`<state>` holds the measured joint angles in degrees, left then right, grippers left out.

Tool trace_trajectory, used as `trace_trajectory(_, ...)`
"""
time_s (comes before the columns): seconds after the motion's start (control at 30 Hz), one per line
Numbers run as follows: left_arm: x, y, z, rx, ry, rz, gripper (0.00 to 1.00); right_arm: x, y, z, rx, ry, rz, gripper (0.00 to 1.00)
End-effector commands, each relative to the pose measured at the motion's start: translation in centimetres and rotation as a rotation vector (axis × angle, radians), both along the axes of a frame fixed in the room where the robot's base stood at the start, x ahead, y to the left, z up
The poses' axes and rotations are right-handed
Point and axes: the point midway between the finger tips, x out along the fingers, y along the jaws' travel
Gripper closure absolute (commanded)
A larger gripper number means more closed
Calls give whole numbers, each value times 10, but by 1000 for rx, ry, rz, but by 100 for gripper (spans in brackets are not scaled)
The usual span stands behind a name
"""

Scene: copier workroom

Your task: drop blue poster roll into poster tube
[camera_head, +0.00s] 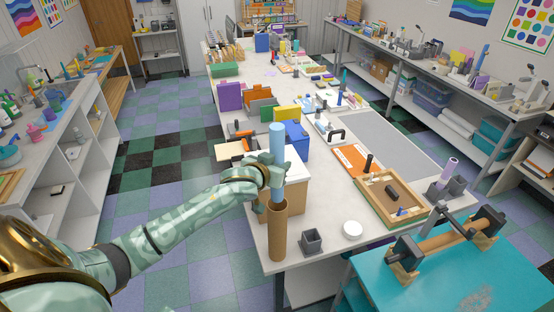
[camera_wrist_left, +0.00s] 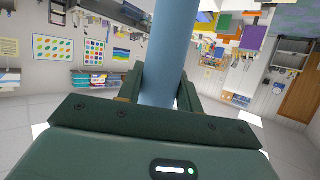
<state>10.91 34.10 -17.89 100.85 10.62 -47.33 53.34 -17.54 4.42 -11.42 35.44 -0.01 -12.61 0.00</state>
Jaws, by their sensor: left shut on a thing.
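My left gripper (camera_head: 268,178) is shut around the blue poster roll (camera_head: 277,142) near its middle. The roll is upright, its top standing well above the fingers. In the left wrist view the roll (camera_wrist_left: 174,45) rises between the two fingers. The brown poster tube (camera_head: 277,235) stands upright at the table's near left corner, directly below the gripper. The roll's lower part meets the tube's open mouth in the picture; I cannot tell how far it is inside. My right gripper is not in view.
A small grey square cup (camera_head: 312,240) and a white round lid (camera_head: 352,229) are right of the tube. A cardboard box (camera_head: 296,196) stands close behind the gripper. The floor left of the table is clear.

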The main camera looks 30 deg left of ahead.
Motion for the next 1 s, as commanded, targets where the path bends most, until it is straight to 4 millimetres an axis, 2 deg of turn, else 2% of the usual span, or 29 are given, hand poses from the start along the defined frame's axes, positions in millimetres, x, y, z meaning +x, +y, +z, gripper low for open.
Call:
trace_trajectory(0.03, 0, -1, -12, -3, 2, 1, 88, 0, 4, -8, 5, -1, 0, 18)
trace_trajectory(0.2, 0, 0, -36, -1, 1, 0, 88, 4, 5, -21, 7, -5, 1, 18)
trace_trajectory(0.5, 0, 0, -68, -1, 0, -1, 88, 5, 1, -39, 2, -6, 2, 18)
trace_trajectory(0.7, 0, 0, -76, -1, 0, -1, 88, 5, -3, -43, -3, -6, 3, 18)
trace_trajectory(1.0, 0, 0, -75, -1, 0, -1, 88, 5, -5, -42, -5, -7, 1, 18)
